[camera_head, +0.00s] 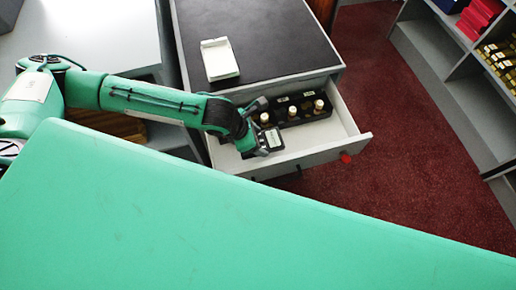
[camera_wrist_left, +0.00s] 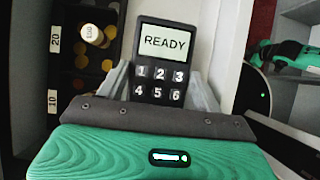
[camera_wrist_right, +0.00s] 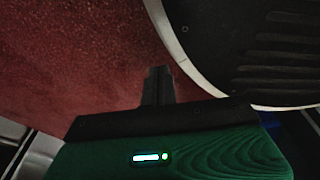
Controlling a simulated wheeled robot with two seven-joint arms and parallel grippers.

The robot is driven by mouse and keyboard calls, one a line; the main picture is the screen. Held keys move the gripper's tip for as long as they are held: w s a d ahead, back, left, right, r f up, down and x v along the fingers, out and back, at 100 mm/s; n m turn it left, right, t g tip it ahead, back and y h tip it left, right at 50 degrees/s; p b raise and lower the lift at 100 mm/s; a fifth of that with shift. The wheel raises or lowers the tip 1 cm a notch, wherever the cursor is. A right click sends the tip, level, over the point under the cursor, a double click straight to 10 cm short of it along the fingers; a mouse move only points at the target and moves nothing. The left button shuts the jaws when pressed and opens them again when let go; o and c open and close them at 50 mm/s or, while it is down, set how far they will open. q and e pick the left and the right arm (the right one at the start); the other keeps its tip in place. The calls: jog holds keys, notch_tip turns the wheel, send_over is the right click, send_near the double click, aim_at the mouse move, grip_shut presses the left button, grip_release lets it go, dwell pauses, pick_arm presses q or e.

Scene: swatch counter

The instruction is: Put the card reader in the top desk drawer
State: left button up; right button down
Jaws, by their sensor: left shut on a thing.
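The card reader (camera_wrist_left: 163,58) is black, with a screen reading READY and number keys; in the head view (camera_head: 271,139) it is over the open drawer. My left gripper (camera_head: 259,122) is shut on it, with a finger on each side in the left wrist view.
The coin tray holds several pale-topped rolls and fills the back of the drawer. The drawer's right part is bare. A white holder (camera_head: 219,59) stands on the black desk top (camera_head: 270,35). Grey shelves (camera_head: 440,60) stand at the right across the red carpet (camera_head: 400,150).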

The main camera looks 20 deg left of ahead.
pick_arm(q)
notch_tip(320, 180, down, 2)
jog(key=shift+f, duration=0.1)
notch_tip(320, 180, down, 4)
jog(key=shift+r, duration=0.1)
jog(key=shift+f, duration=0.3)
pick_arm(e)
jog(key=shift+w+a+r, duration=0.1)
jog(key=shift+w+r, duration=0.25)
jog(key=shift+w, duration=0.2)
pick_arm(q)
jog(key=shift+f, duration=0.1)
jog(key=o, duration=1.2)
